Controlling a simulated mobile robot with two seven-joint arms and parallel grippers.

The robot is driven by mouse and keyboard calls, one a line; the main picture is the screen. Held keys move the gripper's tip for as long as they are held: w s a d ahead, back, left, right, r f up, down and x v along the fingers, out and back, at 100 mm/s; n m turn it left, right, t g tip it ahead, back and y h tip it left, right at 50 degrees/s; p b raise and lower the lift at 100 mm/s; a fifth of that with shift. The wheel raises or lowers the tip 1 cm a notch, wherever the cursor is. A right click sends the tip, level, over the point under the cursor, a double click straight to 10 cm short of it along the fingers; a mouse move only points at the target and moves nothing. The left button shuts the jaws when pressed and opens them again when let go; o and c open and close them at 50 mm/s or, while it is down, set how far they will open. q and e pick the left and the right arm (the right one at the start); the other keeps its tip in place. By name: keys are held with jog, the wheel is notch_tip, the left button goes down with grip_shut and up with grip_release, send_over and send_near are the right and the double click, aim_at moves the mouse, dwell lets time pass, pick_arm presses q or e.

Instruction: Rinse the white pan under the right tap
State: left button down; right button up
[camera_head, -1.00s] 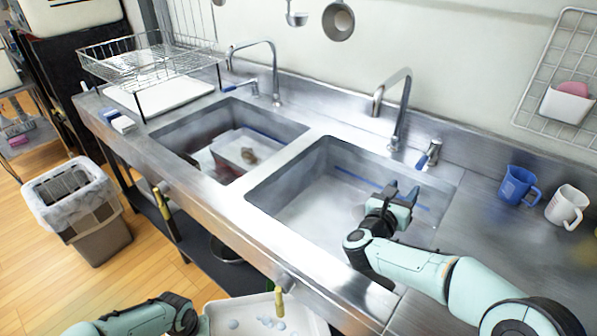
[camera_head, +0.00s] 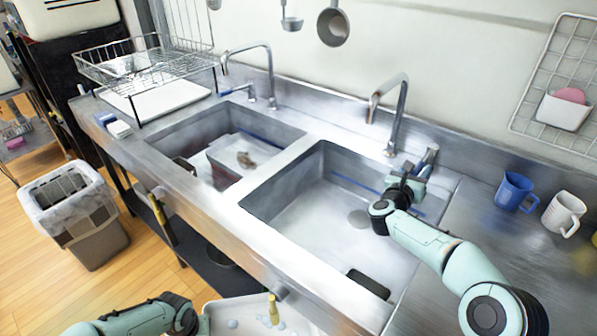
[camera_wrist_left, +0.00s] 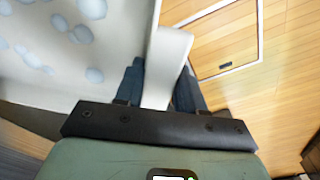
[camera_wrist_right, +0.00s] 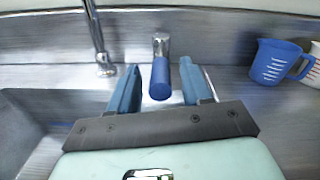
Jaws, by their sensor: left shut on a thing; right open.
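The white pan (camera_head: 222,312) is at the bottom of the head view, in front of the counter, with pale bluish spots inside. The right tap (camera_head: 400,110) arches over the right sink (camera_head: 300,215). Its lever with a blue handle (camera_wrist_right: 160,78) stands at the sink's back right. My right gripper (camera_wrist_right: 158,85) is open, its two blue fingers on either side of the blue handle in the right wrist view. I cannot tell whether they touch it.
A blue cup (camera_head: 514,191) and a white cup (camera_head: 563,214) stand right of the sink. The left sink (camera_head: 185,135) holds a whitish container (camera_head: 222,160). A dish rack (camera_head: 140,68) stands at the far left. A bin (camera_head: 75,205) is on the floor.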

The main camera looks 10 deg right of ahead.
pick_arm(q)
jog(key=shift+r, duration=0.1)
pick_arm(e)
jog(key=shift+w+d, duration=0.25)
jog(key=shift+d, duration=0.15)
